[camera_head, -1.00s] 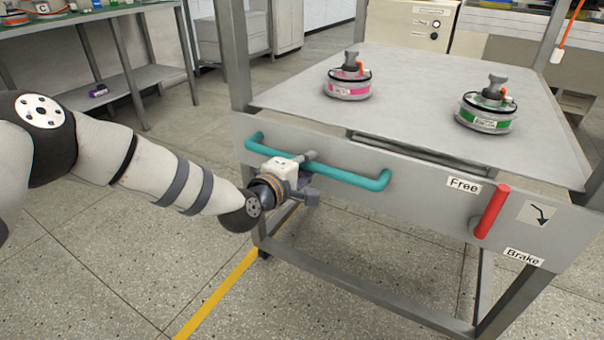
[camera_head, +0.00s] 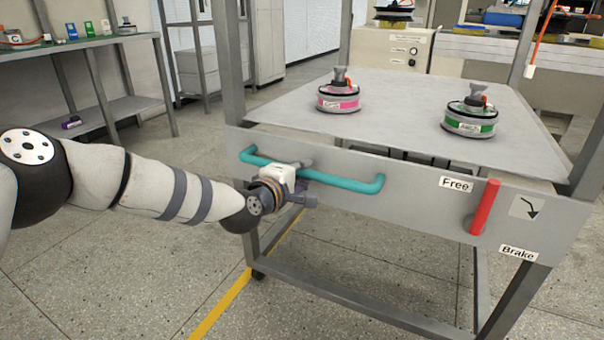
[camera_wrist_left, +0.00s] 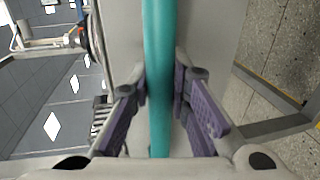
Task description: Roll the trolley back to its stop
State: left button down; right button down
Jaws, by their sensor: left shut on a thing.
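The trolley (camera_head: 350,219) is a grey metal frame with a flat top and a front panel. A teal handle bar (camera_head: 345,184) runs across the panel's left part. My left gripper (camera_head: 300,186) is at the bar's middle. In the left wrist view its purple finger pads (camera_wrist_left: 160,95) are on both sides of the teal bar (camera_wrist_left: 158,40), shut on it. A red brake lever (camera_head: 485,207) stands nearly upright on the panel's right, between the labels Free (camera_head: 456,184) and Brake (camera_head: 519,253), its upper end beside Free. No stop can be made out.
A pink-banded hub motor (camera_head: 338,97) and a green-banded one (camera_head: 469,120) stand on the trolley top. A yellow floor line (camera_head: 222,303) runs under the trolley's left side. A workbench (camera_head: 80,47) is at back left, a cream machine (camera_head: 390,50) behind. Floor at front left is clear.

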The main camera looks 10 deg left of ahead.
pick_arm(q)
jog(key=shift+w+r, duration=0.1)
jog(key=shift+r, duration=0.15)
jog(key=c, duration=1.5)
grip_release()
jog(key=shift+f, duration=0.15)
jog(key=v, duration=1.2)
